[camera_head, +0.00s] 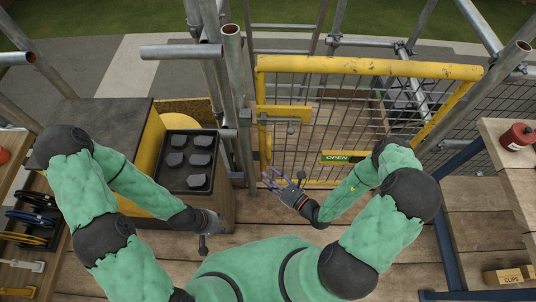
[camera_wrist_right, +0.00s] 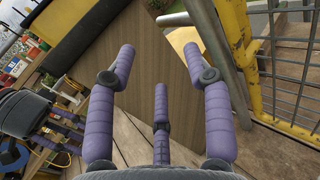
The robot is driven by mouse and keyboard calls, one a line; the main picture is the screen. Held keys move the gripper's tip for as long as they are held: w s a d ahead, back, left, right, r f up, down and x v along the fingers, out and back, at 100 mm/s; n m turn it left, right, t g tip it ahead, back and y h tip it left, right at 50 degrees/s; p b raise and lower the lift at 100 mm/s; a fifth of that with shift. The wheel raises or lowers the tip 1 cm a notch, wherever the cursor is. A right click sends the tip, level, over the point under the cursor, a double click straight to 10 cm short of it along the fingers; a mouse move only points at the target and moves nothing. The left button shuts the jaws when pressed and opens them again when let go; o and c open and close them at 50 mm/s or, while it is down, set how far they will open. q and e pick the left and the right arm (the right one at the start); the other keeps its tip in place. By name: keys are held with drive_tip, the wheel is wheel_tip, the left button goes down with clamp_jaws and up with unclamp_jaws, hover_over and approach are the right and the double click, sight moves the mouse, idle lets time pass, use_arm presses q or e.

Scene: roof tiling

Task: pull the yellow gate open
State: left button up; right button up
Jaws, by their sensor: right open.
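The yellow gate (camera_head: 370,67) has a yellow frame with grey wire mesh and stands across the walkway beyond my right arm. A yellow plate with a grey bolt (camera_head: 292,121) is on its left side, and a green and yellow "OPEN" sign (camera_head: 336,157) is low on the mesh. In the right wrist view the gate's yellow frame (camera_wrist_right: 240,50) is at the upper right. My right gripper (camera_head: 276,178) is open and empty, its purple fingers spread just below the gate's lower left corner, apart from it. My left gripper (camera_head: 207,222) is low beside the wooden cabinet; its fingers are mostly hidden.
A black tray (camera_head: 173,182) of dark tiles lies on the cabinet (camera_head: 222,205) at left. Grey scaffold poles (camera_head: 235,80) stand left of the gate. A shelf with a red container (camera_head: 517,137) is at right.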

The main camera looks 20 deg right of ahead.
sight(269, 153)
drive_tip(key=w+d+f+m+t+h, duration=0.1)
drive_tip(key=d+m+t+h, duration=0.15)
drive_tip(key=d+h, duration=0.2)
drive_tip(key=shift+y, duration=0.25)
drive_tip(key=b+x, duration=0.1)
drive_tip(key=x, duration=0.2)
drive_tip(key=b+x, duration=0.1)
drive_tip(key=x, duration=0.3)
drive_tip(key=b+x, duration=0.1)
drive_tip(key=x, duration=0.2)
drive_tip(key=shift+w+d+f, duration=0.1)
drive_tip(key=shift+w+d, duration=0.2)
drive_tip(key=shift+w, duration=0.2)
clamp_jaws()
